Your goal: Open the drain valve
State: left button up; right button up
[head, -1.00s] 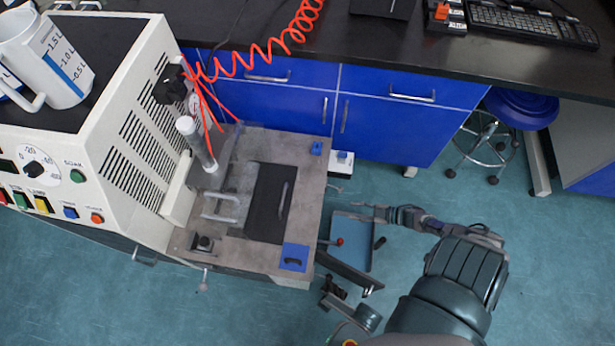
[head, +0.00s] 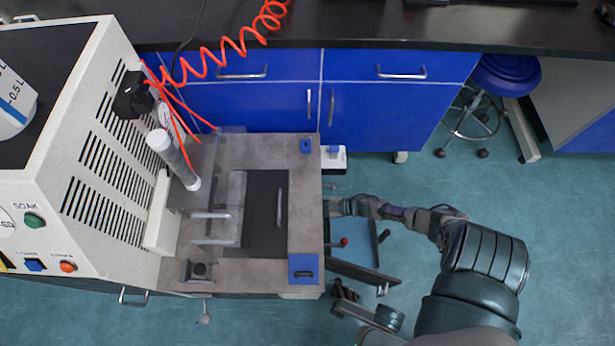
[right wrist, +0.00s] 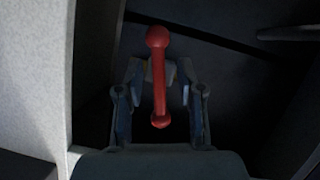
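The drain valve shows as a red handle (right wrist: 159,85) with a rounded knob at its upper end, in the middle of the right wrist view. My right gripper (right wrist: 160,72) is open, with one finger on each side of the handle; I cannot tell whether they touch it. In the head view my right gripper (head: 334,207) is at the right edge of the machine's table, its tips partly hidden there. A small red knob (head: 343,242) shows just below it; I cannot tell if it is the same handle.
The metal-topped table (head: 303,225) joins the white machine (head: 75,130). A blue tray (head: 357,240) sits low beside the table, near my right forearm. Blue cabinets (head: 390,110) stand behind. Open floor (head: 560,230) lies to the right.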

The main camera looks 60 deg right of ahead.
grip_shut()
